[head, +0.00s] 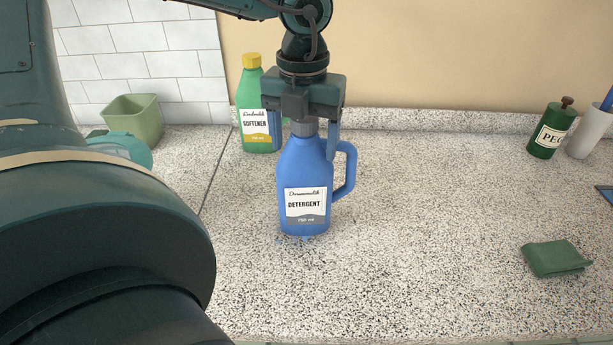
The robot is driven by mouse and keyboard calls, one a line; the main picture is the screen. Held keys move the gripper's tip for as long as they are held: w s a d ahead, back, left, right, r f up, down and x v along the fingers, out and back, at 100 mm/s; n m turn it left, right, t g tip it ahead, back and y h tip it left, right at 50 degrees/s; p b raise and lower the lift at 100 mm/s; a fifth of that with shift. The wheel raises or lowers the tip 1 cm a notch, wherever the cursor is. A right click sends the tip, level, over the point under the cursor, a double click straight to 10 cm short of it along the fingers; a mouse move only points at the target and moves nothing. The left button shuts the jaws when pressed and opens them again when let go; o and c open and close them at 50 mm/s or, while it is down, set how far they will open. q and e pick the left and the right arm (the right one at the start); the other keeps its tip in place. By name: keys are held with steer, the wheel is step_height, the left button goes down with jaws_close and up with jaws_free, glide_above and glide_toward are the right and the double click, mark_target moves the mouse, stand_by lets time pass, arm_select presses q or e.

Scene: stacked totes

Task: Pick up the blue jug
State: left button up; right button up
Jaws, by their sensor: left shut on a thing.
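The blue jug (305,170) is a detergent bottle with a grey cap, a white label and a handle on its right side. It is upright in the middle of the head view, over the speckled counter. My left gripper (304,128) comes down from above and is shut on the top of the jug, around its cap and neck. I cannot tell whether the jug's base touches the counter. My right gripper is not in view.
A green softener bottle (255,105) with a yellow cap stands close behind the jug, to its left. A green container (134,118) is at the back left. A green pepper jar (551,131), a white cup (590,132) and a folded green cloth (556,258) are at the right. The front counter (400,290) is clear.

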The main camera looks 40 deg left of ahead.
arm_select(q)
steer(key=c, duration=0.5)
